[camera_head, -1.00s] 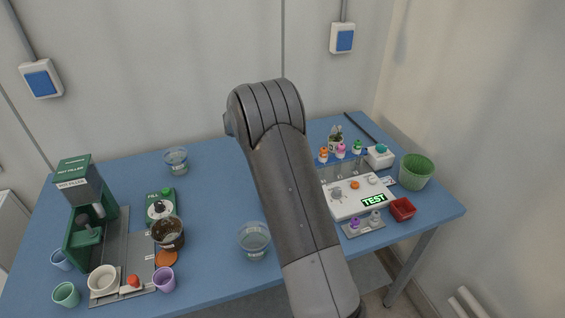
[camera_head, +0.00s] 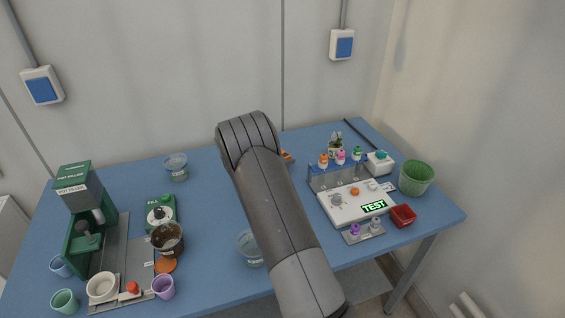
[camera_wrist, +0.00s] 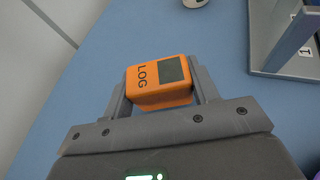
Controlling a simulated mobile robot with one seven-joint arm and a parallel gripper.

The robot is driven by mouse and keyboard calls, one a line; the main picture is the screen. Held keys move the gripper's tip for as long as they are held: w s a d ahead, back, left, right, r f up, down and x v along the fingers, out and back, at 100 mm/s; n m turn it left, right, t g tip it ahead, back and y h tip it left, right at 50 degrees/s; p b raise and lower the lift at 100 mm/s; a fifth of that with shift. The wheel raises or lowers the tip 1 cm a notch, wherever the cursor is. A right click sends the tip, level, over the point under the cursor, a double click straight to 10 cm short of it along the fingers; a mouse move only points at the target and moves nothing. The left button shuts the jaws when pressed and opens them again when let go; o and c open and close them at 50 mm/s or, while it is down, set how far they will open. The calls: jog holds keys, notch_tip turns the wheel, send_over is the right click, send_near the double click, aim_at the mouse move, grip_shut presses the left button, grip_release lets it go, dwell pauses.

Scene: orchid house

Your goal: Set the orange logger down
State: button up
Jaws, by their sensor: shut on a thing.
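The orange logger (camera_wrist: 145,88), a small box marked LOG with a dark screen, is between the two fingers of my gripper (camera_wrist: 161,90) in the wrist view. The gripper is shut on it, with blue tabletop behind. In the head view a small orange part of the logger (camera_head: 287,156) shows just right of my arm, over the back middle of the blue table (camera_head: 215,215). My arm hides most of the gripper there. I cannot tell whether the logger touches the table.
A grey rack (camera_wrist: 283,52) stands right of the logger in the wrist view. In the head view a white tester (camera_head: 345,207) reading TEST, several small bottles and a green pot (camera_head: 416,178) are at right. A pot filler (camera_head: 83,215) and cups are at left. Table left of the logger looks clear.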

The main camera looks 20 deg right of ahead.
jog(key=shift+f, duration=1)
jog(key=o, duration=1)
jog(key=shift+f, duration=0.1)
